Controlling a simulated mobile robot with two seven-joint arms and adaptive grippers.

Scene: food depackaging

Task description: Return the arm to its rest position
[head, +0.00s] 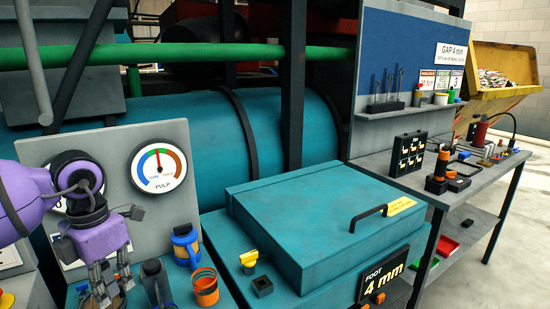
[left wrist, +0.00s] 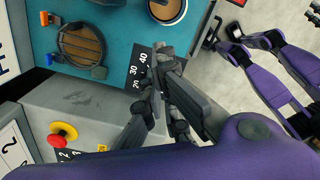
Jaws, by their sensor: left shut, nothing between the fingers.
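My left arm comes in from the left in the head view, with the wrist bent downward. My left gripper (head: 114,288) is shut and empty, low in front of the grey gauge panel (head: 185,128). In the left wrist view my left gripper (left wrist: 160,62) shows its dark fingers together, over a black scale plate (left wrist: 140,66) marked with numbers. I cannot tell how much height separates them. My right gripper is not seen in the head view.
A teal lidded box (head: 310,220) fills the centre. A tool bench (head: 470,180) is at the right.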

